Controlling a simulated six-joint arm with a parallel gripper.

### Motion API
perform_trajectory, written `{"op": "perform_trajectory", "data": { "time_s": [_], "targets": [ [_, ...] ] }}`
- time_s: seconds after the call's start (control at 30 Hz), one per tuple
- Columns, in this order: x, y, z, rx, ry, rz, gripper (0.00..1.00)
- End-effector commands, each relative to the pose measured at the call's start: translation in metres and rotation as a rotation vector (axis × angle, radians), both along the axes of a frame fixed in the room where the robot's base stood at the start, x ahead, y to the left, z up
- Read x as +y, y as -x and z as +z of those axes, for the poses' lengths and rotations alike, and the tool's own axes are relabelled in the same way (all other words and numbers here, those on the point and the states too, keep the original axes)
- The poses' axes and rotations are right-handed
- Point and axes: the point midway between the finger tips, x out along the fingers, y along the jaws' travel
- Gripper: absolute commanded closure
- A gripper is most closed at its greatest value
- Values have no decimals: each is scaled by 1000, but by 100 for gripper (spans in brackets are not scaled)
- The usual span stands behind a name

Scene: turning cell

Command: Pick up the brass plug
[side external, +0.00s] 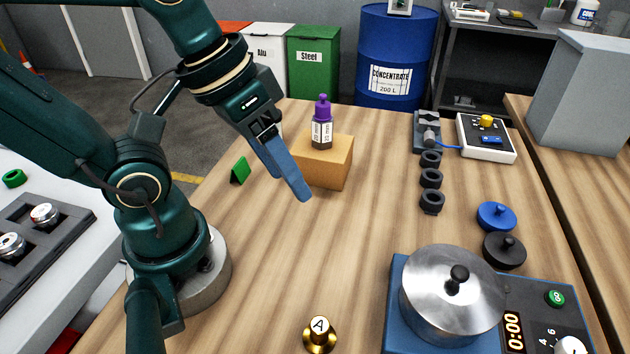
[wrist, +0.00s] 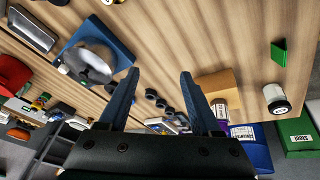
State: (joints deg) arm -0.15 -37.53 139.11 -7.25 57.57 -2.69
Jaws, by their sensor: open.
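The brass plug (side external: 320,335) stands upright on the wooden bench at the bottom edge of the side view. It is gold, with a flared base and a white top marked A. My gripper (side external: 298,190) is raised above the bench, farther back than the plug and well apart from it. In the wrist view my gripper (wrist: 160,75) shows two blue fingers spread wide with nothing held between them. A small piece cut by the top edge of the wrist view may be the plug, but I cannot tell.
A blue machine with a steel lidded bowl (side external: 445,300) stands right of the plug. A cardboard block (side external: 335,165) carries a purple-capped bottle (side external: 322,125) near my gripper. Black rings (side external: 431,180) and blue (side external: 497,216) and black (side external: 504,250) knobbed discs lie right. The middle bench is clear.

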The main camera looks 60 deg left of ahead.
Motion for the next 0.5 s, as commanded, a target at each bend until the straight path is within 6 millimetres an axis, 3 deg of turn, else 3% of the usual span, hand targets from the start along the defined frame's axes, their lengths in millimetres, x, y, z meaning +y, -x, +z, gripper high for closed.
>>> {"op": "perform_trajectory", "data": {
  "time_s": [0.5],
  "targets": [
    [-59, -16, -36, 712, 369, 209, 35]
  ]
}}
